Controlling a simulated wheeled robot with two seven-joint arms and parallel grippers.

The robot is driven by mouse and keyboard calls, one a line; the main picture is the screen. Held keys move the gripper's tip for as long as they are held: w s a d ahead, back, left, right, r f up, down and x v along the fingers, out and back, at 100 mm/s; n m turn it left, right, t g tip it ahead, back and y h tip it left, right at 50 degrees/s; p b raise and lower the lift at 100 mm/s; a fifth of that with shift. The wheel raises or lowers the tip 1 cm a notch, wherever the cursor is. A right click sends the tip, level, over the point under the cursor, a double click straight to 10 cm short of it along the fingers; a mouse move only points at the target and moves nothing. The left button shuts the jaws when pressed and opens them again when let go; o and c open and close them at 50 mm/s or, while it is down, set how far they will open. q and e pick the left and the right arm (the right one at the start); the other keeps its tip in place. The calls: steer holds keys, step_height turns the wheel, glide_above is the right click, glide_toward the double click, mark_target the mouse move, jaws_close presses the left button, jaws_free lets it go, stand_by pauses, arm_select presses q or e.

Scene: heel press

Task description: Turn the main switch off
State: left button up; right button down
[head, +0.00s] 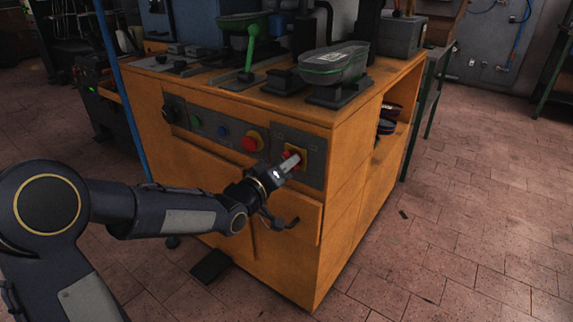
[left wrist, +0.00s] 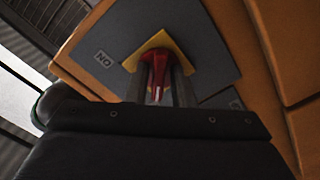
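The main switch is a red handle on a yellow plate (head: 303,149), set in the grey panel at the right end of the orange cabinet's front. In the left wrist view the red handle (left wrist: 157,69) stands between the two fingertips, with an "ON" label (left wrist: 103,58) upside down to the left of the yellow plate. My left gripper (head: 291,161) is at the switch, its fingers close together on both sides of the handle and seemingly touching it. It also shows in the left wrist view (left wrist: 159,85). The fingers partly hide the handle. My right gripper is not in view.
A red mushroom button (head: 252,141), a blue button (head: 223,131), a green button (head: 195,121) and a black knob (head: 169,114) are left of the switch. Machine parts stand on the orange cabinet (head: 345,190). The floor (head: 450,230) to the right is largely clear.

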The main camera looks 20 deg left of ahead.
arm_select(q)
steer(key=shift+o, duration=0.9)
steer(key=p+v, duration=0.1)
steer(key=v, duration=0.6)
steer(key=shift+s+a+p, duration=0.15)
steer(key=shift+s+p, duration=0.2)
steer(key=shift+r, duration=0.1)
